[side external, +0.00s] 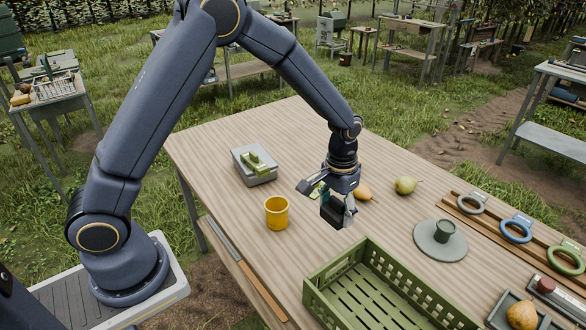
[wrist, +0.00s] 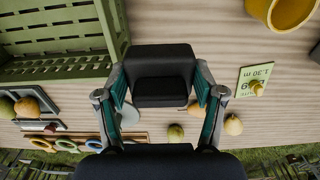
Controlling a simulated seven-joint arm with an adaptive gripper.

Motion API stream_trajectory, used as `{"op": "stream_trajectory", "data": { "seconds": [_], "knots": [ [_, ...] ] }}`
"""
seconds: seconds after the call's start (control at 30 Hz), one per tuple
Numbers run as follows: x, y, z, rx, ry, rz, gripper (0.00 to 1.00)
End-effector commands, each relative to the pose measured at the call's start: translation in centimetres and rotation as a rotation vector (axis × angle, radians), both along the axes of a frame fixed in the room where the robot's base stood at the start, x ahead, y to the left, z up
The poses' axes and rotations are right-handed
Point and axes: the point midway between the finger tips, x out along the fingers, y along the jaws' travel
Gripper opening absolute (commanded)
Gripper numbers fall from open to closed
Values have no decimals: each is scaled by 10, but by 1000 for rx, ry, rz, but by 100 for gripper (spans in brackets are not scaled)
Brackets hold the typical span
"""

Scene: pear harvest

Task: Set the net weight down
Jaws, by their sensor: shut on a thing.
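My gripper (side external: 338,208) is over the middle of the wooden table, shut on a dark block, which I take to be the net weight (side external: 333,213). In the wrist view the black block (wrist: 163,75) sits between the two teal-padded fingers of my gripper (wrist: 163,92). The block is low over the table behind the green crate; I cannot tell whether its underside touches the wood. No net shows in either view.
A green slatted crate (side external: 312,296) stands in front. A yellow cup (side external: 277,214) and a grey box with a green handle (side external: 254,167) are to the left. A green printed card (wrist: 248,76), pears (side external: 406,185), a grey disc (side external: 430,252) and colored rings (side external: 516,231) lie around.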

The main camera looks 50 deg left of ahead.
Motion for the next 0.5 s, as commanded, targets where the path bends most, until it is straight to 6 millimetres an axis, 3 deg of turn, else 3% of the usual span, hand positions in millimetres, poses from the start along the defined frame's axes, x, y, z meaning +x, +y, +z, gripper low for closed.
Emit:
{"op": "stream_trajectory", "data": {
  "seconds": [0.17,0.5],
  "knots": [
    [20,1,-20,4,17,8,20],
    [99,-10,-64,5,20,8,20]
  ]
}}
